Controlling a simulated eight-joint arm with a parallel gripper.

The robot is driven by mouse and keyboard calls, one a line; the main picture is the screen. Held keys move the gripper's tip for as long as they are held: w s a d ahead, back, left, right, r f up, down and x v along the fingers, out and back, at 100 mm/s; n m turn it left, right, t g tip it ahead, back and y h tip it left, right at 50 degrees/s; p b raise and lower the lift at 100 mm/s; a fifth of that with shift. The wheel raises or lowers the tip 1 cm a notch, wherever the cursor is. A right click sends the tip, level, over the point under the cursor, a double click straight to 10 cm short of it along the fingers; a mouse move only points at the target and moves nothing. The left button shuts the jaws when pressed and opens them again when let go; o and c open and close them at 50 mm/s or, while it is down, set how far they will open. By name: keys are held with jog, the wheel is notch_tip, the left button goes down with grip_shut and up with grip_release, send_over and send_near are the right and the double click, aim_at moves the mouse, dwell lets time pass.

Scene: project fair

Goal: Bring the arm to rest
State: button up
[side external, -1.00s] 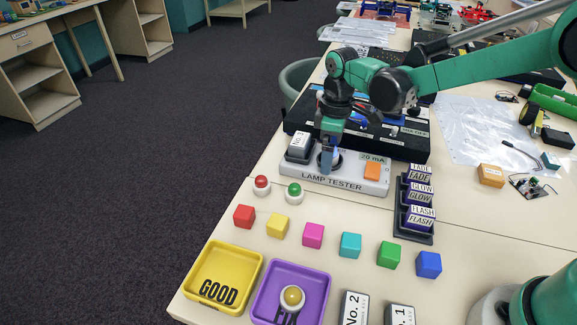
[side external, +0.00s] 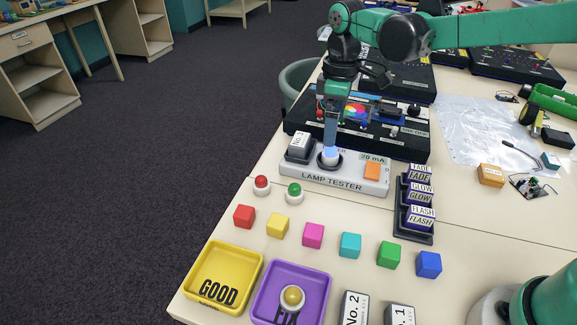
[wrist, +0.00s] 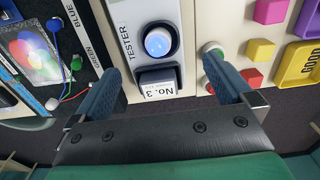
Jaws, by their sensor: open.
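My gripper (side external: 331,135) is raised just above the lamp tester (side external: 318,178), pointing down. In the wrist view its two fingers (wrist: 168,85) stand wide apart with nothing between them. A round lamp (side external: 330,153) with a pale blue-white glow sits in the dark ring of the tester, below the fingertips. It also shows in the wrist view (wrist: 158,42), clear of both fingers.
The No. 3 block (side external: 300,144) stands at the tester's left end. A red lamp (side external: 262,185) and a green lamp (side external: 294,193) stand in front. Coloured cubes, a yellow GOOD tray (side external: 197,288) and a purple tray (side external: 318,292) lie nearer. A black board (side external: 405,150) is behind.

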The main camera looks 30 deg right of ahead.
jog(key=shift+r, duration=0.25)
jog(key=shift+s+d+r, duration=0.1)
jog(key=shift+s+r, duration=0.1)
jog(key=shift+r, duration=0.05)
jog(key=s+d+r+m+t, duration=0.1)
jog(key=s+d+m+t, duration=0.1)
jog(key=s, duration=0.4)
jog(key=s+d+r+m+t, duration=0.1)
jog(key=s+d+m+t, duration=0.1)
jog(key=s+m+t, duration=0.3)
jog(key=shift+s+d+m, duration=0.35)
jog(key=shift+s+m, duration=0.65)
jog(key=shift+s, duration=0.15)
